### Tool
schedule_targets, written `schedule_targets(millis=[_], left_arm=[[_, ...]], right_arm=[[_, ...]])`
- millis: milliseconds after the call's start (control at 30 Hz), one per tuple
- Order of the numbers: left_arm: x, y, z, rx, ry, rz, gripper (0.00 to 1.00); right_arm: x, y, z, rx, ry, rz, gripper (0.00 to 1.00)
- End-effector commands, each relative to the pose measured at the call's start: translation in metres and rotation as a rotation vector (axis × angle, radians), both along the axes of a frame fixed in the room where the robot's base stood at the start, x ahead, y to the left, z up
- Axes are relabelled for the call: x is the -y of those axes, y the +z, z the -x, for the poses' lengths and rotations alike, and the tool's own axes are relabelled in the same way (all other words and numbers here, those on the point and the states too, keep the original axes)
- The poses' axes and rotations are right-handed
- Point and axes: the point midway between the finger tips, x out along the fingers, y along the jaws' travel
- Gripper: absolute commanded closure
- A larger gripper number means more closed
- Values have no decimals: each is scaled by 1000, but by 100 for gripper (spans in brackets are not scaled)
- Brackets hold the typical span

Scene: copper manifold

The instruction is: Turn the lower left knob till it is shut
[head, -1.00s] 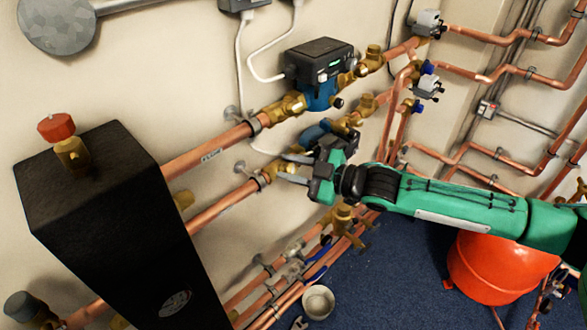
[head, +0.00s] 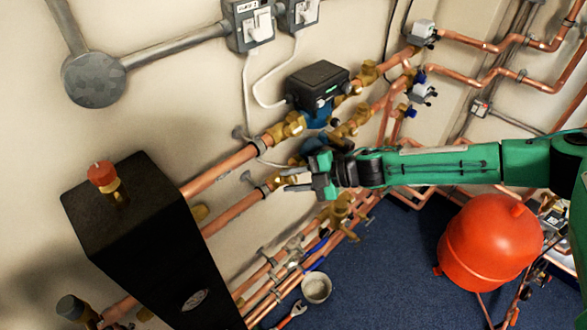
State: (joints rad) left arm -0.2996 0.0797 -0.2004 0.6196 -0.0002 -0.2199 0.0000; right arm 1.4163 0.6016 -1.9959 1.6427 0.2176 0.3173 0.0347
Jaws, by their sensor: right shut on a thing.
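The lower left knob sits on a brass valve (head: 272,183) on the lower copper pipe, left of the lower pump. My right gripper (head: 285,180) reaches in from the right, its two grey fingers on either side of the knob and shut on it. The knob itself is mostly hidden between the fingers, so its turn angle cannot be read. The lower blue pump (head: 312,148) is partly behind my gripper. My left gripper is not in view.
A black box (head: 125,210) with a red-capped valve (head: 103,176) stands at the left. The upper pump (head: 318,85) and its brass valve (head: 287,128) are just above my gripper. A red tank (head: 488,243) stands at the lower right. A cup (head: 316,287) and a wrench (head: 291,315) lie below.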

Motion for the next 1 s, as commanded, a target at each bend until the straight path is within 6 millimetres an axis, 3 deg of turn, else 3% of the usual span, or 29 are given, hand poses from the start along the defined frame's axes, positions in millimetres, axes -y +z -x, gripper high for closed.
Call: schedule_targets(millis=[200,800,833,900,1000], left_arm=[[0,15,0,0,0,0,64],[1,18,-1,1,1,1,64],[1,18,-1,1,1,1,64],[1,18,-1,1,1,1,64],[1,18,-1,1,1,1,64]], right_arm=[[-2,4,0,49,50,44,96],[0,0,0,69,67,66,96],[0,0,0,69,67,66,67],[0,0,0,68,66,66,53],[0,0,0,68,66,66,51]])
